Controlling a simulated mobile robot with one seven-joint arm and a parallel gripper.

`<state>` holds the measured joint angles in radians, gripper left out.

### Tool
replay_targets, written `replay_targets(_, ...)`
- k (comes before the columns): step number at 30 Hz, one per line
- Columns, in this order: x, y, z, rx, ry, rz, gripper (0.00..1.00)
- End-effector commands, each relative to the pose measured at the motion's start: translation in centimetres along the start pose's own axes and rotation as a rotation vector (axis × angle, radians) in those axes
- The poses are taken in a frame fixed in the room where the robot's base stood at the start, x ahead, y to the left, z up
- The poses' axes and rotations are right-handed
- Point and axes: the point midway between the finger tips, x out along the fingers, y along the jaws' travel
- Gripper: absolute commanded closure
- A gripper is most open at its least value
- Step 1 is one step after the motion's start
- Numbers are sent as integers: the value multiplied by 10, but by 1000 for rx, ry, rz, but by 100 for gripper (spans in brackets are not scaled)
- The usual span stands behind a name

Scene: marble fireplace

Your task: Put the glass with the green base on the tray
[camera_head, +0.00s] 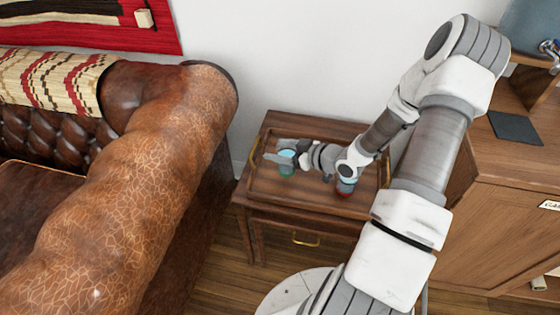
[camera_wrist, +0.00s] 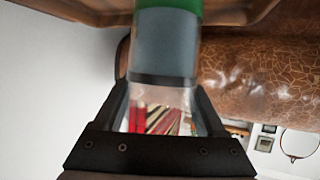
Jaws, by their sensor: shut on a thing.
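The glass with the green base (camera_head: 287,170) is clear with a bluish-grey part above the green. It is over the left part of the wooden tray (camera_head: 300,203). My gripper (camera_head: 284,157) is shut on this glass, with one finger on each side. In the wrist view the glass (camera_wrist: 165,50) stands between the fingers of my gripper (camera_wrist: 163,97), its green base at the top edge of the picture. I cannot tell whether the base touches the tray. A second glass with a red base (camera_head: 346,188) stands on the tray to the right, partly hidden by my arm.
The tray lies on a small wooden side table (camera_head: 285,222) against the white wall. A brown leather sofa (camera_head: 150,190) with a high rounded arm stands close on the left. A wooden cabinet (camera_head: 500,215) is on the right. The front middle of the tray is bare.

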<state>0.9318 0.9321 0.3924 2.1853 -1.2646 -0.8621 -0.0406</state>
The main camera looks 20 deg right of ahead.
Motion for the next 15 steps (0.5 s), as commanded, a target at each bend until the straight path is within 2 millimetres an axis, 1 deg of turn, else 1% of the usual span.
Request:
replay_targets(7,14,0,33,2,1,0,100)
replay_targets(9,15,0,36,1,2,0,100)
replay_targets(15,14,1,35,0,2,1,100)
